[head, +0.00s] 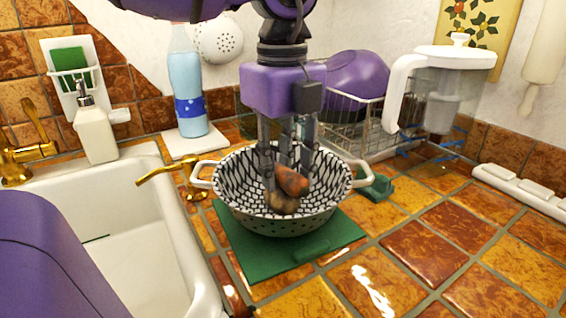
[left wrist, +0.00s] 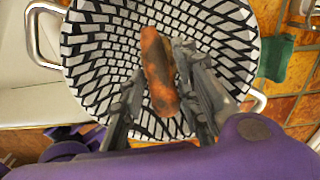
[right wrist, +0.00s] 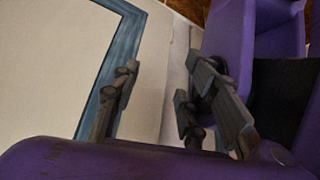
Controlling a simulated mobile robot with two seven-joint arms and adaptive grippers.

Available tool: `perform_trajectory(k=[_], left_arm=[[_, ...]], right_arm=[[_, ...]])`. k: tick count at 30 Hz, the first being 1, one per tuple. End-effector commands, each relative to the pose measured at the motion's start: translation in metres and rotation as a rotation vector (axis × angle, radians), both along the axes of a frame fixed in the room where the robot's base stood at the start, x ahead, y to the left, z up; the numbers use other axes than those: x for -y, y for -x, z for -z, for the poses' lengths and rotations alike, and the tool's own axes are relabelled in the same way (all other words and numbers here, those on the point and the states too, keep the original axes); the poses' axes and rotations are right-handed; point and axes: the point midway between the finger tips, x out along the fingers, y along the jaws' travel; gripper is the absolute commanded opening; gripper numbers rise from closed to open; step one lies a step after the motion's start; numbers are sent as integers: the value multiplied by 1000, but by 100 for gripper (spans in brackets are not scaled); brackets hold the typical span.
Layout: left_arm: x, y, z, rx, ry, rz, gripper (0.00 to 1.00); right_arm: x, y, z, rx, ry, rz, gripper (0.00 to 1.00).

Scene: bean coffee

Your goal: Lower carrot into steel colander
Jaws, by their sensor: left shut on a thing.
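The colander (head: 290,220) is a pale bowl with dark slots and two side handles, standing upright on a green mat. It fills much of the left wrist view (left wrist: 100,50). My left gripper (head: 287,175) reaches down into its mouth, shut on the mottled orange-brown carrot (head: 292,181). The carrot lies between the fingers in the left wrist view (left wrist: 158,70). A brown lump (head: 283,203) shows just below it; I cannot tell whether it is part of the carrot. My right gripper (right wrist: 158,85) is open and empty, seen only in the right wrist view.
The green mat (head: 335,232) lies beside the white sink (head: 130,240) and brass taps (head: 165,175). Behind stand a blue bottle (head: 187,90), a wire rack (head: 350,125) and a clear pitcher (head: 440,90). Tiles at the front right are clear.

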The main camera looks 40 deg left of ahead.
Motion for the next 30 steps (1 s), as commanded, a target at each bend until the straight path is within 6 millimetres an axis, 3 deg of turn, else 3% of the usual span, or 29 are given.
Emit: perform_trajectory(k=[30], left_arm=[[0, 0, 5, 1, 0, 0, 2]], right_arm=[[0, 0, 2, -1, 0, 0, 40]])
